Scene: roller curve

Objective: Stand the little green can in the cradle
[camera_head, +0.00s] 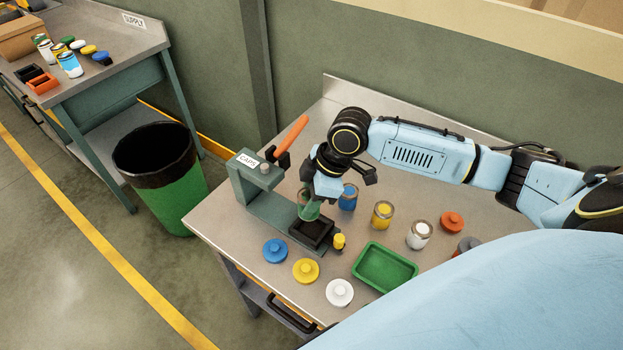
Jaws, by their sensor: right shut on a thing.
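The little green can (308,207) is glassy, with green showing in it. My right gripper (315,196) comes down on it from above and is shut on it. The can looks roughly upright, over the dark square cradle (311,234) on the foot of the grey-green capping press (262,198). The gripper hides part of the can. I cannot tell whether its bottom touches the cradle or hangs just above it. My left gripper is not in view.
Blue (348,198), yellow (382,215) and white (419,236) cans stand right of the cradle. A small yellow piece (339,242) is close beside it. Blue (275,250), yellow (306,271) and white (339,292) caps lie in front, near a green tray (407,280). The press has an orange lever (291,135).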

